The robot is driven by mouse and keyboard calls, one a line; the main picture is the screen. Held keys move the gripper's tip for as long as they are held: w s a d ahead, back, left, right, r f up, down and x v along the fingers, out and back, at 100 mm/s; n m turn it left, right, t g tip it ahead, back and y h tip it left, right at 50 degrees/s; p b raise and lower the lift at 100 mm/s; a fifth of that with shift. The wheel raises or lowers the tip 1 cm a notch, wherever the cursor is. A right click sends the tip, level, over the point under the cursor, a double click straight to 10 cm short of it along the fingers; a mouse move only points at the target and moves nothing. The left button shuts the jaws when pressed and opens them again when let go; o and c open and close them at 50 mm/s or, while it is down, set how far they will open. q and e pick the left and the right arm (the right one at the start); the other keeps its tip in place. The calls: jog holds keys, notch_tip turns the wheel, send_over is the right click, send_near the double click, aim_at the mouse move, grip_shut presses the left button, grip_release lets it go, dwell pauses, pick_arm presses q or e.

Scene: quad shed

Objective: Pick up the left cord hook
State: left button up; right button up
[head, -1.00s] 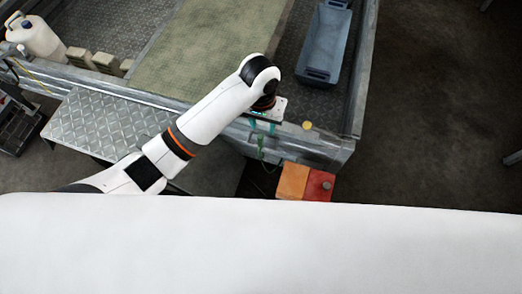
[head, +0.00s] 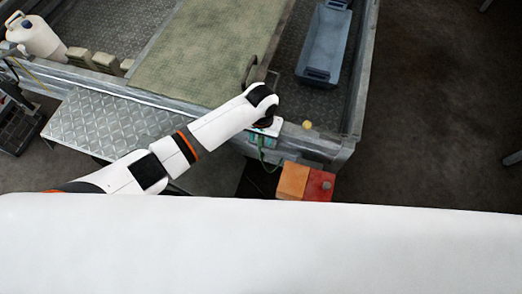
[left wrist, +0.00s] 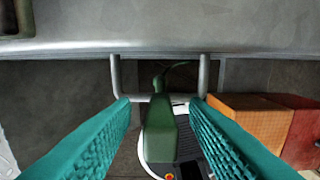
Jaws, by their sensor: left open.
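A green elongated piece (left wrist: 161,128), which appears to be the cord hook, stands between the fingers in the left wrist view. A thin dark green cord (left wrist: 178,66) curves behind its far end. A grey U-shaped metal bar (left wrist: 122,80) hangs from the ledge and passes near the green piece; I cannot tell whether they touch. My left gripper (left wrist: 160,104) is open, its teal fingers on either side of the green piece with gaps. In the head view the left gripper (head: 261,141) is at the trailer's front edge, partly hidden by my wrist. My right gripper is not in view.
An orange box (head: 293,180) and a red box (head: 320,186) stand right of the gripper. A metal trailer edge (head: 322,143) runs behind, with a small yellow object (head: 307,125) on it. A blue crate (head: 325,45) and a white jug (head: 36,38) are farther back.

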pick_arm(q)
jog(key=shift+f, duration=0.4)
jog(key=shift+c, duration=0.5)
grip_shut()
jog(key=shift+r, duration=0.2)
